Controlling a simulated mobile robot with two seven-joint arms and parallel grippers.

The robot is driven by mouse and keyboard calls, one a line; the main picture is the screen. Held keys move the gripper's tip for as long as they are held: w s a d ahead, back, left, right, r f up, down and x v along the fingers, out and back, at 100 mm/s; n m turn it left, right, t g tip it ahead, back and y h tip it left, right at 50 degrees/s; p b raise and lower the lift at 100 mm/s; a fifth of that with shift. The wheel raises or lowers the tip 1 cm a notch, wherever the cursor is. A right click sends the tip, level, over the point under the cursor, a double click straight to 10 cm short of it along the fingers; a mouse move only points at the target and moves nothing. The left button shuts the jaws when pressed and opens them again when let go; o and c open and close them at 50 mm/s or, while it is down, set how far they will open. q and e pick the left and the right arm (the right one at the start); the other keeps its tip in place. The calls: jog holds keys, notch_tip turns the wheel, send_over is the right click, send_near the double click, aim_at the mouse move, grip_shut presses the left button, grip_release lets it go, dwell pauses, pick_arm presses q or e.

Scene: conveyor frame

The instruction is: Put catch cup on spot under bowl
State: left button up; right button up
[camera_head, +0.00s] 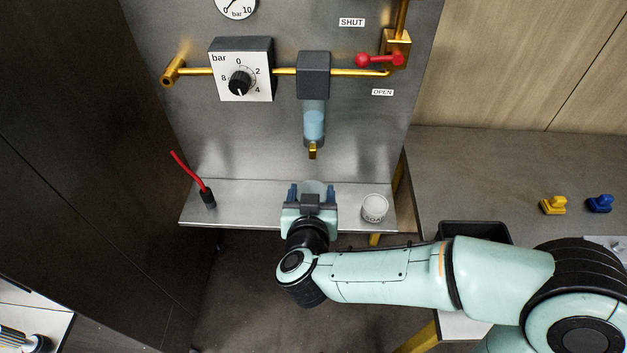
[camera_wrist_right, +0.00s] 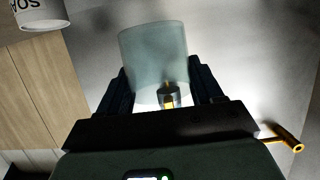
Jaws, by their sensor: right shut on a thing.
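The catch cup (camera_head: 314,186) is a translucent, pale cup, and my right gripper (camera_head: 312,194) is shut on it. The wrist view shows the cup (camera_wrist_right: 152,50) between the two dark fingers of the right gripper (camera_wrist_right: 160,88). The filter bowl (camera_head: 313,120), clear with bluish content and a brass drain at its bottom, hangs on the panel. In the head view the cup is below the drain, over the metal shelf (camera_head: 245,205). The spot is not visible; gripper and cup cover that part of the shelf. I cannot tell whether the cup touches the shelf. My left gripper is not in view.
A white lettered cup (camera_head: 375,207) stands on the shelf right of my gripper. A black holder with a red tube (camera_head: 207,197) stands at the shelf's left. A regulator (camera_head: 241,70) and red-handled valve (camera_head: 380,60) are above. Yellow (camera_head: 553,205) and blue (camera_head: 599,204) parts lie on the right bench.

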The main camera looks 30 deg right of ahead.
jog(key=w+d, duration=0.5)
jog(key=w, duration=0.2)
jog(key=f+b, duration=0.1)
jog(key=f, duration=0.1)
jog(key=f+b, duration=0.1)
jog(key=f, duration=0.1)
jog(key=w+f+b, duration=0.1)
jog(key=f, duration=0.2)
jog(key=shift+a+b, duration=0.1)
jog(key=shift+b, duration=0.3)
jog(key=shift+w+d+f, duration=0.15)
jog(key=shift+w+d, duration=0.05)
jog(key=shift+w, duration=0.05)
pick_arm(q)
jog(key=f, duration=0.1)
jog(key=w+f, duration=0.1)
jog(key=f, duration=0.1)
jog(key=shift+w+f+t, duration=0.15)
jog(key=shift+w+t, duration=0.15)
pick_arm(e)
jog(key=shift+f, duration=0.15)
jog(key=o, duration=1.1)
